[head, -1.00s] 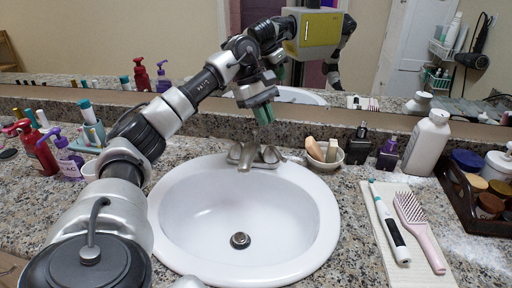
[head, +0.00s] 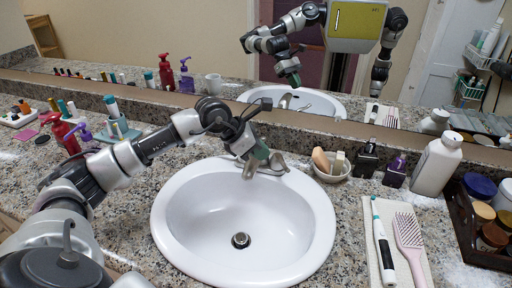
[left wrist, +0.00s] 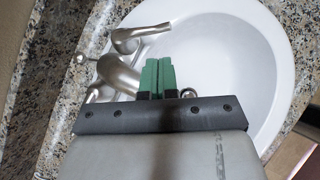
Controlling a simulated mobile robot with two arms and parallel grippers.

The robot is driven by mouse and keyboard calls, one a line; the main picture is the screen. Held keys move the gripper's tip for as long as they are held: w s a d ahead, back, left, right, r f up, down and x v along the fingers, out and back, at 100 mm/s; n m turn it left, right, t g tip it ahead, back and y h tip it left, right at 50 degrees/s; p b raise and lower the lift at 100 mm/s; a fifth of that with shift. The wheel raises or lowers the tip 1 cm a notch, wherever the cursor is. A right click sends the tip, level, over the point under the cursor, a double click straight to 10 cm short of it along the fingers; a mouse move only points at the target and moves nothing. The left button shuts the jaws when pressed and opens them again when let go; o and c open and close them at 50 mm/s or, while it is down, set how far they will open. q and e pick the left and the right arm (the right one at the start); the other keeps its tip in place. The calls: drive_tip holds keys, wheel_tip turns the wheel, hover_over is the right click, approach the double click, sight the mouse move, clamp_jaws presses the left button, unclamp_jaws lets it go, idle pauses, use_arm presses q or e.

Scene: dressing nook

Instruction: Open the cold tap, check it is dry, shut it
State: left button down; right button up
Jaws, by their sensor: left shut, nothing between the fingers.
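The metal tap (head: 250,170) stands at the back rim of the white basin (head: 178,222). Its right lever (head: 279,164) shows in the head view; its left side is partly hidden behind my gripper. My left gripper (head: 259,155) is shut and empty, with its green fingertips at the tap; I cannot tell whether they touch it. In the left wrist view, the shut fingers (left wrist: 158,78) lie beside the spout (left wrist: 118,74), with one lever (left wrist: 140,32) farther up. No water stream shows, and the drain (head: 241,240) is clear. My right gripper is not seen directly.
A soap dish (head: 331,175), dark bottles (head: 396,170) and a white bottle (head: 437,163) stand right of the tap. A toothbrush (head: 383,243) and pink hairbrush (head: 410,244) lie on a cloth. The mirror (head: 205,70) rises behind. Pump bottles (head: 68,135) stand left.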

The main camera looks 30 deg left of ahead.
sight(284, 168)
use_arm(q)
drive_tip(key=x, duration=0.6)
drive_tip(key=shift+w+f, duration=0.15)
drive_tip(key=shift+f, duration=0.05)
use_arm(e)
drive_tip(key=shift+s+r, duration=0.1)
use_arm(q)
drive_tip(key=shift+d, duration=0.15)
